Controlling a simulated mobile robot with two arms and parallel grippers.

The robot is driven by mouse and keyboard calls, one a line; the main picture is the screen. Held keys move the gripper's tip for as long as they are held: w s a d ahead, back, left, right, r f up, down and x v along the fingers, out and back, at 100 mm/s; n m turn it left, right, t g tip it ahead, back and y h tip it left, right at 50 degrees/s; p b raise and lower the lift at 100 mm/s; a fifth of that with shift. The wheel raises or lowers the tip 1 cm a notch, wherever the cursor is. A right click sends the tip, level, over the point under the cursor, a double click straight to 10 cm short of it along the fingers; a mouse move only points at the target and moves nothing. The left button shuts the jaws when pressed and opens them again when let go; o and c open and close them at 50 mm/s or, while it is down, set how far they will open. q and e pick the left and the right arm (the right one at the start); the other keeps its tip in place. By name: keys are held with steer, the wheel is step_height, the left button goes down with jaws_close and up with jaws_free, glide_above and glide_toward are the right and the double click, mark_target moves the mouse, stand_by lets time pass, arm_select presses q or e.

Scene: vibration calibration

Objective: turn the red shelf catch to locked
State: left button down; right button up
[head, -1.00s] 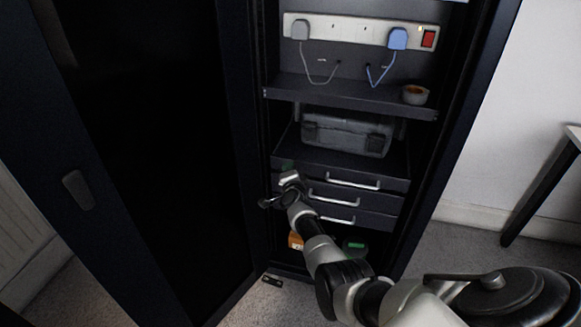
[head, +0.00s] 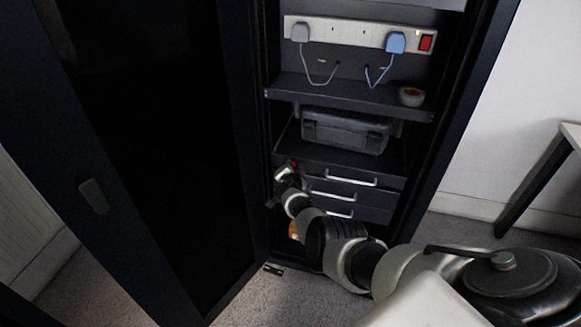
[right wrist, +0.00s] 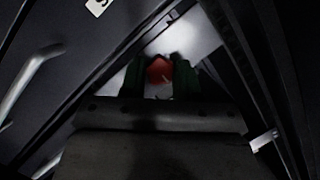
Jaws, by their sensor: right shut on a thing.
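The red shelf catch (right wrist: 159,70) is between the green-tipped fingers of my right gripper (right wrist: 160,82) in the right wrist view. The fingers are shut on it. In the head view, a small red spot of the catch (head: 294,164) shows at the left end of the shelf, above the drawers. My right gripper (head: 287,170) is there, and my arm comes up from the lower right. The fingers hide much of the catch, and I cannot read its lock position. My left gripper is not in view.
A dark case (head: 345,132) lies on the shelf above drawers with silver handles (head: 350,178). The open cabinet door (head: 150,150) stands close on the left. A tape roll (head: 411,96) and a power strip (head: 345,32) are higher up. An orange item (head: 293,229) is low inside.

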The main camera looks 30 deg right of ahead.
stand_by(0.4)
steer(key=o, duration=0.9)
steer(key=p+v, duration=0.9)
steer(key=v, duration=0.1)
steer(key=shift+s+a, duration=0.25)
steer(key=shift+s, duration=0.05)
